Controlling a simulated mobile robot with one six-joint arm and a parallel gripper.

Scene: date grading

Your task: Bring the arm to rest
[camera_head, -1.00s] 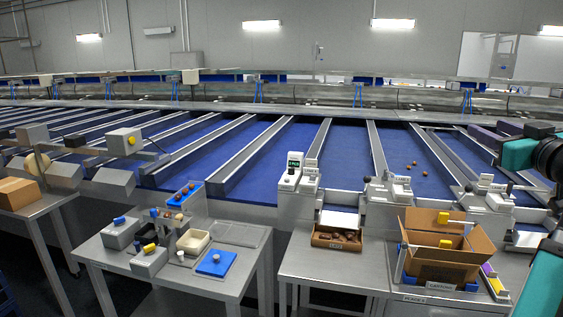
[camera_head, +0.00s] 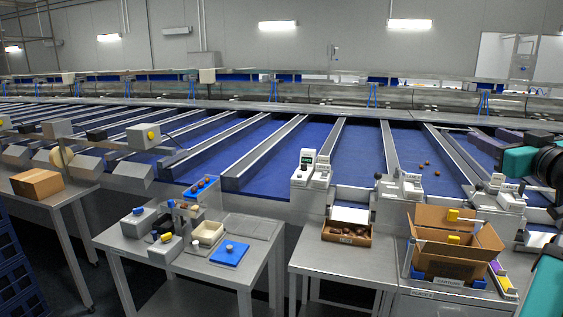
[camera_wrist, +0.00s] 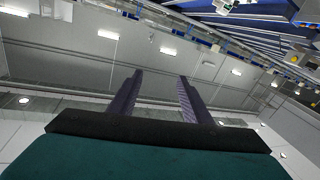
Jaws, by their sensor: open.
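My gripper (camera_wrist: 158,98) shows in the wrist view with its two dark fingers apart and nothing between them. Behind the fingers the wrist view shows the wall and ceiling lights, tilted. In the head view, part of my teal and black arm stands at the right edge.
A steel table (camera_head: 262,258) holds small boxes and a blue pad (camera_head: 230,253). Another table to the right bears an open carton (camera_head: 450,262) and a tray of dates (camera_head: 347,233). A closed box (camera_head: 37,184) sits at left. Blue sorting lanes (camera_head: 258,147) run behind.

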